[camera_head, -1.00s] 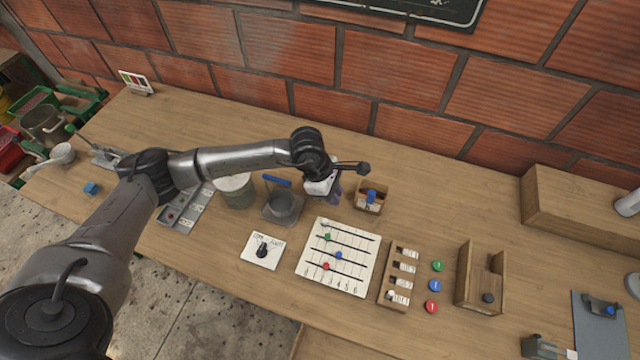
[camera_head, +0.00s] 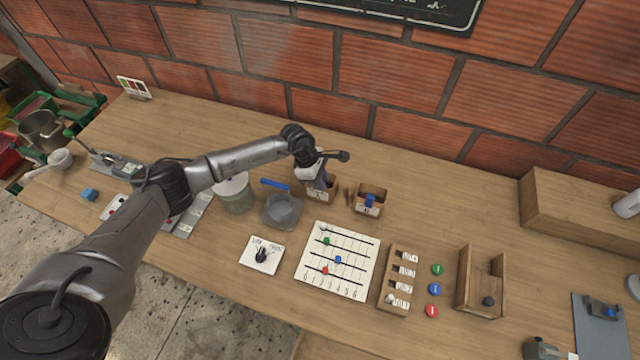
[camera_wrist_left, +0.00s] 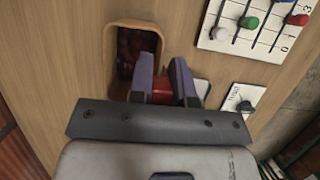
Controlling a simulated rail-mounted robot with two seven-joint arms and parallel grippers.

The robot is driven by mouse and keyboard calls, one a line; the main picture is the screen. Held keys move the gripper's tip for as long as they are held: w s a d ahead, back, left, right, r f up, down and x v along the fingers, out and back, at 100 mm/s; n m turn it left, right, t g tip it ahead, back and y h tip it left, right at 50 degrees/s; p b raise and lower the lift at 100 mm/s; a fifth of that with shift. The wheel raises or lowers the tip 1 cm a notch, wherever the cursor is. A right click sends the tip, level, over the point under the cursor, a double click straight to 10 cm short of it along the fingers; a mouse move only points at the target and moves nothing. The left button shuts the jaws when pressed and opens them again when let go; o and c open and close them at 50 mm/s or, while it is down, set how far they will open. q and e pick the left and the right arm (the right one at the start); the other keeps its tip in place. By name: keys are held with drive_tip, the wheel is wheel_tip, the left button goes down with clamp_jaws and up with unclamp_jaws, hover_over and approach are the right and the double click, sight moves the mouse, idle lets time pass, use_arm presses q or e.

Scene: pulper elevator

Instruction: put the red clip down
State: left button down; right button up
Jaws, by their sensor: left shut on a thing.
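The box (camera_wrist_left: 112,45) shows there just beyond the fingers, with dark reddish things inside, too dim to tell apart. I cannot tell whether the clip touches the box. In the head view the clip is hidden by the gripper. My right gripper is not in view.
A grey scoop-like container (camera_head: 281,212) and a pale round pot (camera_head: 234,206) stand left. A white slider board (camera_head: 338,287) and dial card (camera_head: 262,267) lie in front. The brick wall is behind.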

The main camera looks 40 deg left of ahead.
use_arm(q)
drive_tip(key=shift+f, duration=1.15)
drive_tip(key=shift+f, duration=0.1)
drive_tip(key=shift+f, duration=0.15)
drive_tip(key=c, duration=1.1)
unclamp_jaws()
